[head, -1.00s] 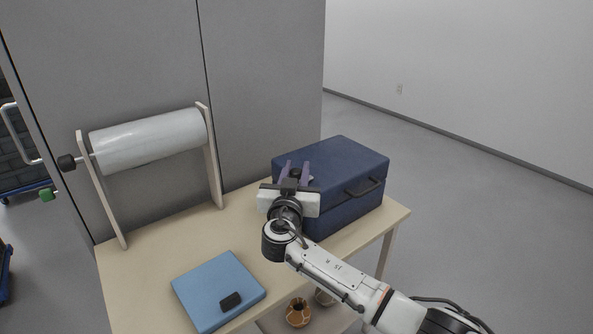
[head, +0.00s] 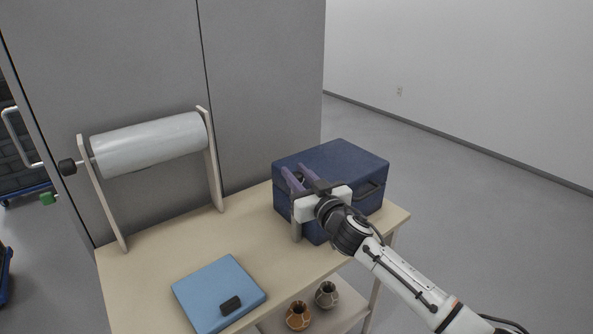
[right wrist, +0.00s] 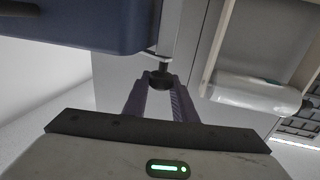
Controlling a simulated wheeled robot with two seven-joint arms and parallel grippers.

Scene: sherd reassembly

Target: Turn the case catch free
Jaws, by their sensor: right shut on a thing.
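The dark blue case (head: 335,165) stands closed on the table, its handle on the right side partly behind my arm. My right gripper (head: 295,173) is at the case's left front part, and its purple fingers reach past the top edge. In the right wrist view, the fingers (right wrist: 158,84) are shut on a small dark catch knob (right wrist: 162,70) below a grey metal piece, beside the blue case wall (right wrist: 85,28). The catch is hidden by the gripper in the head view. My left gripper is in neither view.
The pale wooden table (head: 150,260) also bears a roll (head: 150,145) on a wooden stand and a light blue flat box (head: 215,285) with a black block (head: 230,305) on it. Two pots (head: 298,315) (head: 326,294) sit on a lower shelf.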

